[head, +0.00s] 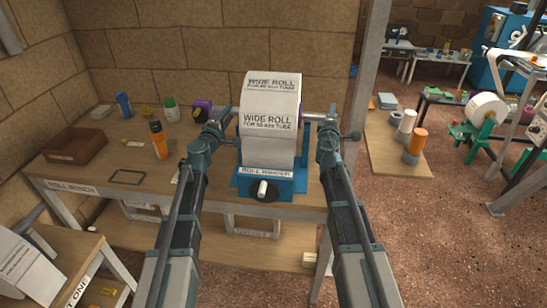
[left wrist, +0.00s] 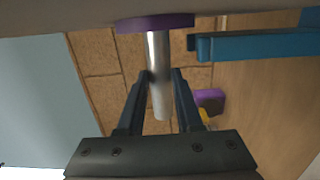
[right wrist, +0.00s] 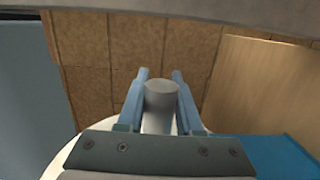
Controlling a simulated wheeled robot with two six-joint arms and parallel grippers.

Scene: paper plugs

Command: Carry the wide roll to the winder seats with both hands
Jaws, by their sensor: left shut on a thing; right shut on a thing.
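The wide roll (head: 270,122) is a large white paper roll marked "WIDE ROLL", with a silver shaft out of both ends. It is at the blue stand (head: 250,183) on the bench; I cannot tell whether it rests there or is lifted. My left gripper (head: 220,128) is shut on the left shaft end, which shows beside a purple ring in the left wrist view (left wrist: 158,85). My right gripper (head: 328,128) is shut on the right shaft end, seen end-on in the right wrist view (right wrist: 161,90).
The wooden bench (head: 100,185) holds a brown box (head: 75,149), an orange bottle (head: 159,140) and small items. A brick wall is behind. At right, past a post (head: 368,60), are a small table (head: 395,165) and a green-framed machine (head: 478,142) with a white roll. Floor lies between.

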